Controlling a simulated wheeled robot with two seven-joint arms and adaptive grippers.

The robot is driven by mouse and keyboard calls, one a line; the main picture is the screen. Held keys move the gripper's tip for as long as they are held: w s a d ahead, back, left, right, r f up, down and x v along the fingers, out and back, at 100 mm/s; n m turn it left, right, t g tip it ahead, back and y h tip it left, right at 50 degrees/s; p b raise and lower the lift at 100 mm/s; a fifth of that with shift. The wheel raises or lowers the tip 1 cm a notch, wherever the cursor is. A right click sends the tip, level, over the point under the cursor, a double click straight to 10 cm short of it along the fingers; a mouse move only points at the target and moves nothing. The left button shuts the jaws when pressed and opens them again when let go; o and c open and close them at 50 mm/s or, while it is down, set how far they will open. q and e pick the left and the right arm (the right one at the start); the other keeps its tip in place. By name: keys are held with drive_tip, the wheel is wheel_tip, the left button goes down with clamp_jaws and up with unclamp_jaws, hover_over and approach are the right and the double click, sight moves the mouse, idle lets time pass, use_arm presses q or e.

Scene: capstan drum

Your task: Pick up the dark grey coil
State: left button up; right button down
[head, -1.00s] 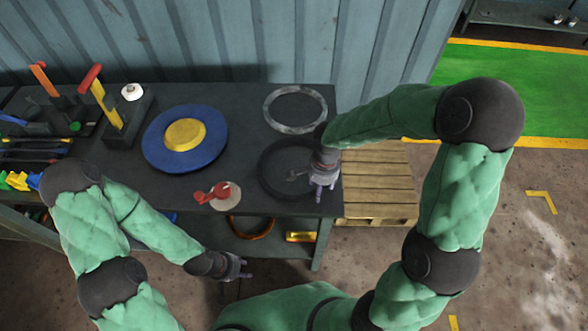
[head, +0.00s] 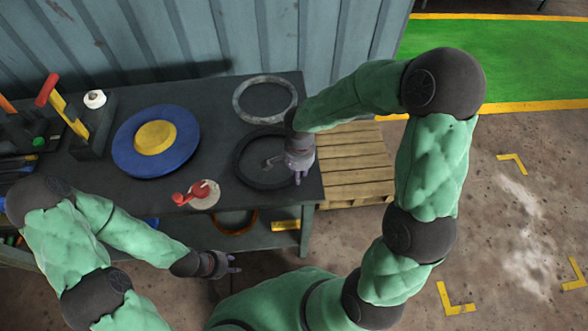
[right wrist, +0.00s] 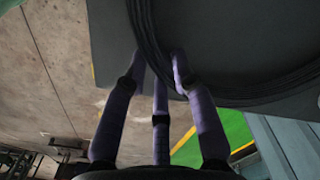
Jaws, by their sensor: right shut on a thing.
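The dark grey coil (head: 241,176), a flat ring of thin strands, lies at the right end of the dark workbench, near its front edge. My right gripper (head: 298,176) is at the coil's right side. In the right wrist view the coil (right wrist: 152,40) runs between the fingers of my right gripper (right wrist: 160,68), which are shut on its band. Part of the coil's right side is hidden by the gripper. I cannot tell whether the coil is clear of the bench. My left gripper (head: 231,263) is open and empty, low in front of the bench.
A lighter grey ring (head: 237,108) lies behind the coil on the bench (head: 222,140). A blue disc (head: 185,155) with a yellow centre and a red-handled tool (head: 188,196) are to the left. A wooden pallet (head: 350,160) stands right of the bench. A corrugated wall is behind.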

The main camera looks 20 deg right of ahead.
use_arm(q)
wheel_tip(320, 180, up, 4)
drive_tip(key=p, duration=0.3)
drive_tip(key=shift+p, duration=0.35)
use_arm(e)
drive_tip(key=s+a+r, duration=0.1)
drive_tip(key=s+r, duration=1.1)
drive_tip(key=s, duration=0.1)
drive_tip(key=shift+s+a+r, duration=0.15)
drive_tip(key=shift+s+a, duration=0.05)
drive_tip(key=shift+s, duration=0.15)
